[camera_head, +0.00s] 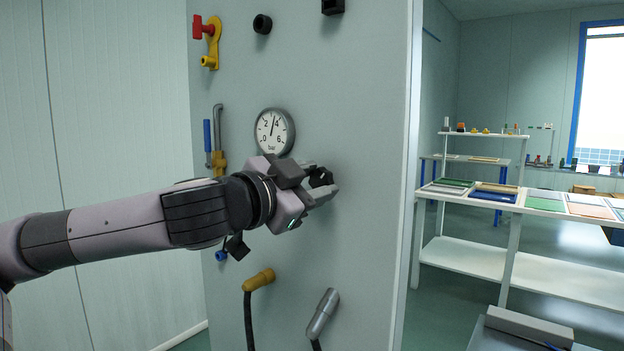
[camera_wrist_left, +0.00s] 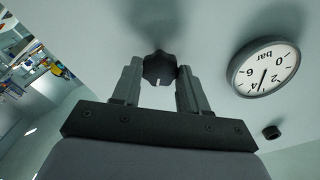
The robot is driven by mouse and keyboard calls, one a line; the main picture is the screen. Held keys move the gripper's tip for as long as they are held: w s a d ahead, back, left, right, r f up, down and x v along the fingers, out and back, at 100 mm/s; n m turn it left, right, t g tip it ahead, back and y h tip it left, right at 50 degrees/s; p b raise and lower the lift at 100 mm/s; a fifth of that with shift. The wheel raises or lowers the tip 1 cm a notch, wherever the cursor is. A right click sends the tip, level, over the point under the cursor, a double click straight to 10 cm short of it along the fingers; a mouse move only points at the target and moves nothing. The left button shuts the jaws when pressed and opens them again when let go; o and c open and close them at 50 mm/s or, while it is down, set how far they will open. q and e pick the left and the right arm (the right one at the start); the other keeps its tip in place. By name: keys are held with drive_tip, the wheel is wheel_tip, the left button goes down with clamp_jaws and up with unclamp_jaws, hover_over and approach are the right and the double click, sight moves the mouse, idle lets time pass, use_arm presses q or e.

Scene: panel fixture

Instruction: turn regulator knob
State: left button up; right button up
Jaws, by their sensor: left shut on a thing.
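The black regulator knob (camera_head: 321,177) sticks out of the pale panel (camera_head: 350,100), below and right of the round pressure gauge (camera_head: 274,132). In the left wrist view the knob (camera_wrist_left: 159,69) is lobed and shows a white mark on its lower side. My left gripper (camera_head: 322,183) is shut on the knob, with one finger on each side of it; both fingers also show in the left wrist view (camera_wrist_left: 158,82). The gauge (camera_wrist_left: 266,68) is marked in bar, and its needle points between 2 and 4. My right gripper is not in view.
A red-handled yellow valve (camera_head: 208,42) and a black round part (camera_head: 262,24) sit higher on the panel. A blue-handled valve (camera_head: 208,135) is left of the gauge. A yellow connector (camera_head: 260,279) and a grey connector (camera_head: 322,313) are below. White shelves (camera_head: 470,258) stand at right.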

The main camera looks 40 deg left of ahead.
use_arm(q)
drive_tip(key=shift+d+f+m, duration=0.1)
drive_tip(key=shift+m, duration=1.5)
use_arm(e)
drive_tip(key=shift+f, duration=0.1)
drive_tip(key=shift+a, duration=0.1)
use_arm(q)
drive_tip(key=o, duration=1.1)
drive_tip(key=shift+c, duration=0.2)
drive_tip(key=shift+s, duration=0.1)
drive_tip(key=shift+s+m+b, duration=0.3)
drive_tip(key=shift+s+b, duration=0.15)
drive_tip(key=shift+b, duration=0.2)
drive_tip(key=shift+s+b, duration=0.5)
drive_tip(key=shift+s, duration=0.2)
drive_tip(key=s, duration=0.1)
drive_tip(key=s+b, duration=0.1)
drive_tip(key=s, duration=0.1)
drive_tip(key=s+b, duration=0.1)
drive_tip(key=shift+s+d, duration=0.3)
drive_tip(key=shift+d, duration=0.05)
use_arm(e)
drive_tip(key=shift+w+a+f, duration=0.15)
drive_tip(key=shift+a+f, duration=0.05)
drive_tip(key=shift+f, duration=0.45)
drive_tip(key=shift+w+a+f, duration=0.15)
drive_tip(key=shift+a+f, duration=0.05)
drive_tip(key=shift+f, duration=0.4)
